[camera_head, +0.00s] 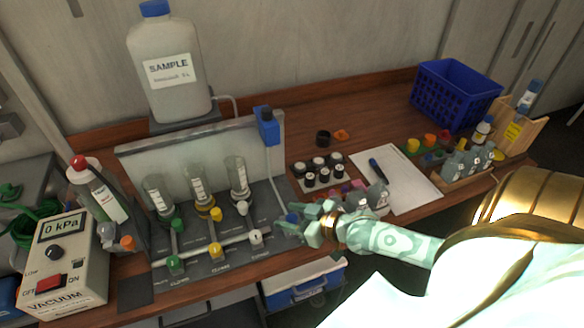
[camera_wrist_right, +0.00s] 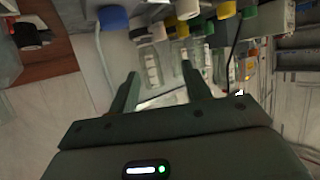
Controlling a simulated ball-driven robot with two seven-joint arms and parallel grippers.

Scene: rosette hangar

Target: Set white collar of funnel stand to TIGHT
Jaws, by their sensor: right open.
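The funnel stand (camera_head: 205,250) stands on the wooden bench with three clear funnels in a row. The white collar (camera_head: 243,208) is under the rightmost funnel (camera_head: 237,177), beside yellow and green ones. A white knob (camera_head: 256,238) sits lower, in front of it. The markings around the collar are too small to read. My right gripper (camera_head: 288,221) is open and empty, just right of the stand and apart from the white collar. In the right wrist view its two fingers (camera_wrist_right: 160,85) point toward the stand's funnels and coloured parts. My left gripper is not in view.
A blue-capped sample bottle (camera_head: 168,75) stands behind the stand. The vacuum box (camera_head: 68,275) is at left. Small dark-capped vials (camera_head: 315,172), white paper (camera_head: 398,182) and a blue basket (camera_head: 455,95) are to the right. My right arm crosses the bench's front edge.

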